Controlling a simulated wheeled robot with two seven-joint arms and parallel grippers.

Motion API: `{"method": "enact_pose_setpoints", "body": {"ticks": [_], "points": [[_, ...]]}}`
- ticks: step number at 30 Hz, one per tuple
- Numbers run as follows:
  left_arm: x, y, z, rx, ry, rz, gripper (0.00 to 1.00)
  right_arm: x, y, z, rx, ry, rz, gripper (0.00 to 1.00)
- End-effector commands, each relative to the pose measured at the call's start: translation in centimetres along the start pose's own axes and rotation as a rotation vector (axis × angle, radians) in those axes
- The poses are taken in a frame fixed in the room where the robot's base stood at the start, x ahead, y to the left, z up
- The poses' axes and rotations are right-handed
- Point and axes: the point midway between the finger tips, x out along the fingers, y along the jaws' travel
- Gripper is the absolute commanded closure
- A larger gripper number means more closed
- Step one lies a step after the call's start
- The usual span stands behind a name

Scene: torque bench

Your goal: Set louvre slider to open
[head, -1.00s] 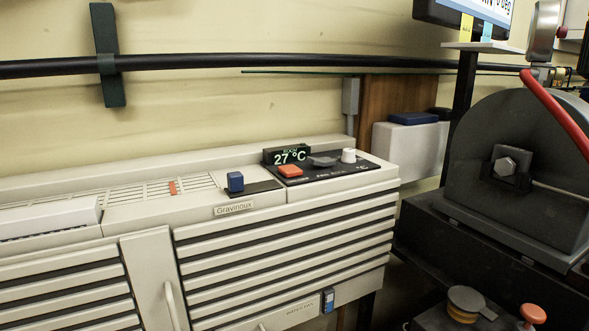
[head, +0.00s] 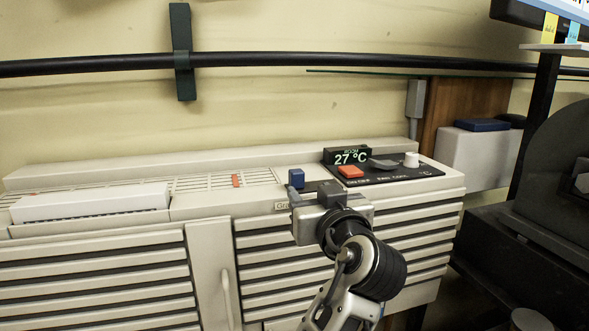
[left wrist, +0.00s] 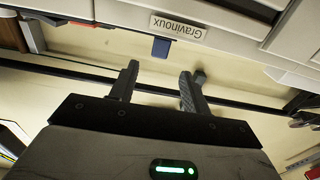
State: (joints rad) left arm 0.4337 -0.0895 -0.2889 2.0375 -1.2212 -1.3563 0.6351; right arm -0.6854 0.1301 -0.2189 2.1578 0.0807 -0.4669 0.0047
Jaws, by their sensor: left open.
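The blue slider knob (head: 296,178) stands on the top front edge of the cream Gravinoux unit (head: 210,204), at the left of a dark slot partly hidden by my gripper. My left gripper (head: 313,191) is just in front and to the right of the knob in the head view, open and empty. In the left wrist view the blue knob (left wrist: 161,48) lies beyond the open fingertips (left wrist: 159,72), roughly in line with the gap between them. I see no contact. My right gripper is not in view.
A black panel right of the knob carries an orange button (head: 351,171), a grey knob (head: 384,164), a white knob (head: 411,159) and a 27 °C display (head: 347,156). A white box-like part (head: 90,203) sits at left. A dark rail (head: 250,59) crosses the wall behind.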

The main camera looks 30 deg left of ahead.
Motion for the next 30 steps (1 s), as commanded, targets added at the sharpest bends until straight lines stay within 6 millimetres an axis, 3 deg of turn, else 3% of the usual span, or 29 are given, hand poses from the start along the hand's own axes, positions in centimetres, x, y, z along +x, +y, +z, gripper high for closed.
{"method": "enact_pose_setpoints", "body": {"ticks": [9,15,21,29,30], "points": [[7.2,-0.1,-0.2,0.005,0.001,-0.003,0.53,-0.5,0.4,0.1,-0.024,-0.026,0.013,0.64],[10.2,0.0,-0.1,0.004,0.001,-0.001,0.53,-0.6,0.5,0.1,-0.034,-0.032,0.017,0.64],[11.5,0.0,0.0,0.002,0.0,0.001,0.53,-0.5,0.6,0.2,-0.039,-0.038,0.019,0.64],[11.6,0.0,0.1,0.001,-0.001,0.002,0.53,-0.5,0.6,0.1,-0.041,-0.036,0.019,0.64],[11.6,0.0,0.1,0.001,-0.001,0.002,0.58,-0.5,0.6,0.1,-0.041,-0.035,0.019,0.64]]}}
